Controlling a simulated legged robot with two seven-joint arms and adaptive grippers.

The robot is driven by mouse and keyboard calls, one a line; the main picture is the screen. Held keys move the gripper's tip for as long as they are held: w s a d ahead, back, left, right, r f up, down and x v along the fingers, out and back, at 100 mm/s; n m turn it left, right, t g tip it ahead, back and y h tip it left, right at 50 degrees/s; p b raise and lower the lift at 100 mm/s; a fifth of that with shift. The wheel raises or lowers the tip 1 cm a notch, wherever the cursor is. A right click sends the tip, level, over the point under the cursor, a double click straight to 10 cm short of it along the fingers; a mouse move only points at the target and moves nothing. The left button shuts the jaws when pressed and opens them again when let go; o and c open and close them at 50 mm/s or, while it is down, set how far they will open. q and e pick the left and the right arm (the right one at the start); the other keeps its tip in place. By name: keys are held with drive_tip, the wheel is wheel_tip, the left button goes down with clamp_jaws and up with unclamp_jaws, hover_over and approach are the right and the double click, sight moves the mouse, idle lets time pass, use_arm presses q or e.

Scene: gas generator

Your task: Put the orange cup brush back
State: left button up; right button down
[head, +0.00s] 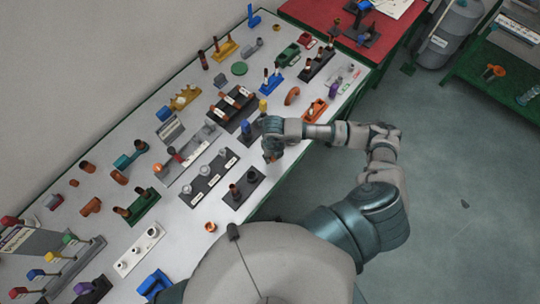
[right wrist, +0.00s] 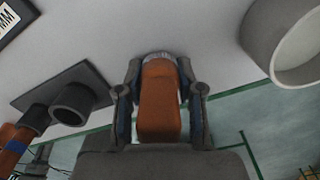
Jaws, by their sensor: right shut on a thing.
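The orange cup brush (right wrist: 158,98) shows in the right wrist view as an orange-brown block with a grey bristle-like end at the top. My right gripper (right wrist: 158,90) is shut on it, with one finger on each side. In the head view my right gripper (head: 271,155) is over the right part of the long workbench, pointing down; the brush is mostly hidden there. My left gripper is not in view.
The white workbench (head: 190,225) carries many tools and holders. A dark holder (head: 243,188) stands just below-left of my right gripper. In the right wrist view, a dark base with a round socket (right wrist: 75,103) lies left and a pale cylinder (right wrist: 290,42) upper right.

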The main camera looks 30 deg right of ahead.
drive_tip(key=shift+f, duration=0.25)
drive_tip(key=c, duration=0.8)
unclamp_jaws()
drive_tip(key=shift+r, duration=0.1)
drive_tip(key=shift+c, duration=0.2)
drive_tip(key=shift+o, duration=0.9)
drive_tip(key=shift+a, duration=0.3)
drive_tip(key=shift+a+r, duration=0.2)
drive_tip(key=shift+a, duration=0.5)
drive_tip(key=shift+a+r, duration=0.1)
drive_tip(key=shift+r, duration=0.15)
drive_tip(key=r, duration=0.2)
drive_tip(key=d+r, duration=0.1)
drive_tip(key=r, duration=0.5)
drive_tip(key=shift+d, duration=0.2)
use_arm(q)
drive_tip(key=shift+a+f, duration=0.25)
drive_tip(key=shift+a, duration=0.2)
use_arm(e)
drive_tip(key=a+r, duration=0.2)
drive_tip(key=r, duration=0.1)
drive_tip(key=shift+r, duration=0.25)
